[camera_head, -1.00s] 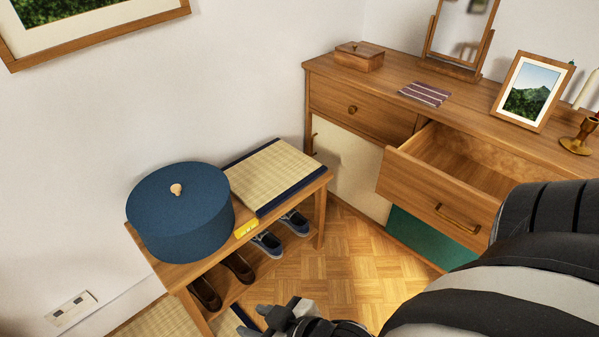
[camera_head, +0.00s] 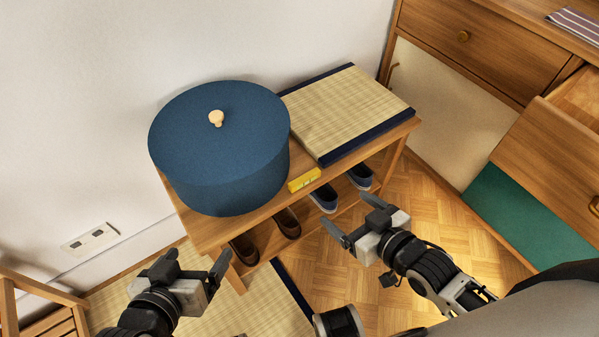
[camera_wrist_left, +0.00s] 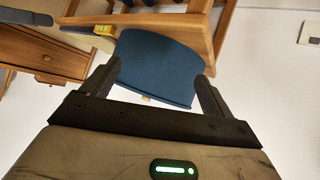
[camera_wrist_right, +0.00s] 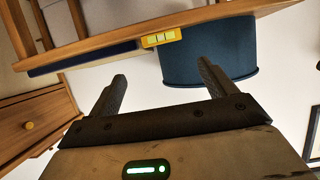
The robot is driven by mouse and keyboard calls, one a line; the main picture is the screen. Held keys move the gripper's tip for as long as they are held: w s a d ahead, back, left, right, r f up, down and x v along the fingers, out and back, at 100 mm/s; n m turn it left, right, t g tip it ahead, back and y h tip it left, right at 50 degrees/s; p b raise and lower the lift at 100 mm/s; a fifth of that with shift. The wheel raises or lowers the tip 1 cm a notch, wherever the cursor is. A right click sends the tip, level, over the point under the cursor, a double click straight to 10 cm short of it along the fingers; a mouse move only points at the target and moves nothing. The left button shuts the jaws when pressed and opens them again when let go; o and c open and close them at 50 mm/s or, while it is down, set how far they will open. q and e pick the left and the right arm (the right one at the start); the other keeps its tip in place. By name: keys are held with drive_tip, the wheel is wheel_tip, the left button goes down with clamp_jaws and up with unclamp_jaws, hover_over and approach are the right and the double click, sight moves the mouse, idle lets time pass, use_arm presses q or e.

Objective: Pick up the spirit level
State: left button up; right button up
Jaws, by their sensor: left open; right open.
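The spirit level (camera_head: 304,180) is a small yellow block with pale vials. It lies on the front edge of the wooden bench top (camera_head: 217,232), between the round blue box and the tatami mat. It also shows in the left wrist view (camera_wrist_left: 104,29) and the right wrist view (camera_wrist_right: 161,38). My right gripper (camera_head: 357,220) is open and empty, in front of the bench, to the right of the level and apart from it. My left gripper (camera_head: 194,263) is open and empty, to the left in front of the bench, farther from the level.
The round blue lidded box (camera_head: 230,170) stands close to the left of the level. The tatami mat (camera_head: 345,112) lies behind it to the right. Shoes (camera_head: 324,197) sit on the lower shelf. An open drawer (camera_head: 555,165) juts out at right.

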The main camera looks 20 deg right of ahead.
drive_tip(key=b, duration=0.3)
approach(307, 179)
drive_tip(key=f+x, duration=0.1)
drive_tip(key=x, duration=0.3)
drive_tip(key=shift+w+r, duration=0.1)
drive_tip(key=shift+r, duration=0.1)
drive_tip(key=b+x, duration=0.1)
drive_tip(key=x, duration=0.3)
drive_tip(key=shift+w+a+f+b, duration=0.1)
drive_tip(key=shift+w+a+b, duration=0.15)
drive_tip(key=shift+b, duration=0.15)
drive_tip(key=shift+w, duration=0.15)
drive_tip(key=c, duration=0.6)
use_arm(q)
drive_tip(key=d+f, duration=0.1)
drive_tip(key=f+h, duration=0.1)
drive_tip(key=shift+d+f+m, duration=0.3)
drive_tip(key=shift+d+f, duration=0.05)
drive_tip(key=shift+d, duration=0.05)
use_arm(e)
drive_tip(key=shift+c, duration=0.6)
use_arm(q)
drive_tip(key=shift+w, duration=0.1)
